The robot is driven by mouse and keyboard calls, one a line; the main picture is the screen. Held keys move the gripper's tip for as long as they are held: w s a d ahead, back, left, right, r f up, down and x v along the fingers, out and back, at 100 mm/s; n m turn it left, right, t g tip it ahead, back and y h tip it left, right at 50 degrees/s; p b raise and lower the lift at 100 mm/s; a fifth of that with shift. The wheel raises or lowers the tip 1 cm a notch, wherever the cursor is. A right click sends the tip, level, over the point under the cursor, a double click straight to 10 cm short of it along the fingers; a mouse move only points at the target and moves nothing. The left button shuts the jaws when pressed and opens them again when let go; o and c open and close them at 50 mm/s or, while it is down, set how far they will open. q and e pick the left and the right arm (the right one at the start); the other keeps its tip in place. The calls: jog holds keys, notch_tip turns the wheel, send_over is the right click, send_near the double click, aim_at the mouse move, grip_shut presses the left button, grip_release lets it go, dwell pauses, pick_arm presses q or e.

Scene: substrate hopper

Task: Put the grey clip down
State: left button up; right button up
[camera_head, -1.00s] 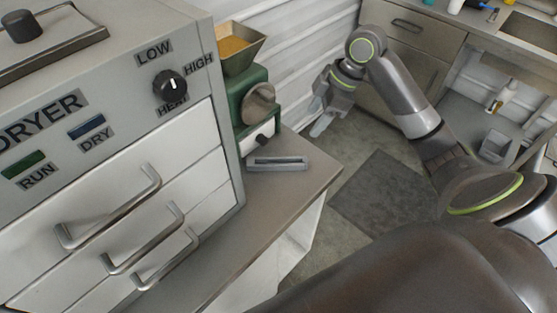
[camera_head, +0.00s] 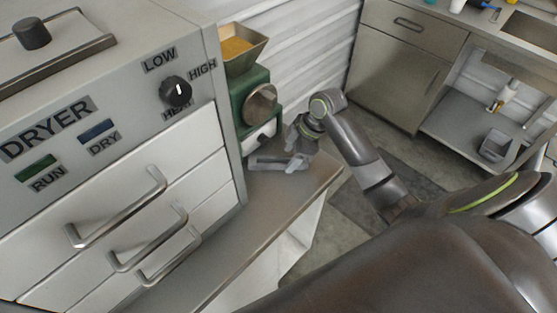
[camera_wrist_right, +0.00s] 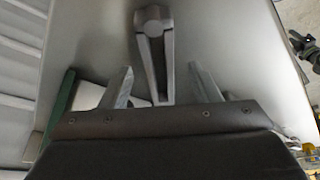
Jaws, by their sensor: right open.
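The grey clip (camera_head: 264,163) lies on the grey counter (camera_head: 262,210), in front of the green machine. In the right wrist view the clip (camera_wrist_right: 152,50) shows as a blunt head with two long prongs running toward my gripper. My right gripper (camera_head: 291,157) is at the clip's right end in the head view and hides part of it. Its two fingers (camera_wrist_right: 160,72) are open, one on each side of the clip, with a visible gap to it in the wrist view. Whether the fingers touch the counter cannot be told. My left gripper is not in view.
The dryer (camera_head: 130,110) with its drawer handles stands at the left of the counter. The green machine (camera_head: 250,100) with a filled hopper (camera_head: 241,48) stands behind the clip. The counter's front part is clear. Cabinets (camera_head: 410,50) stand at the back right.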

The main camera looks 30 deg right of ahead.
jog(key=shift+x, duration=0.9)
jog(key=shift+c, duration=0.5)
jog(key=shift+r, duration=0.1)
jog(key=c, duration=1.1)
jog(key=shift+o, duration=0.2)
notch_tip(320, 180, up, 28)
jog(key=p, duration=1.3)
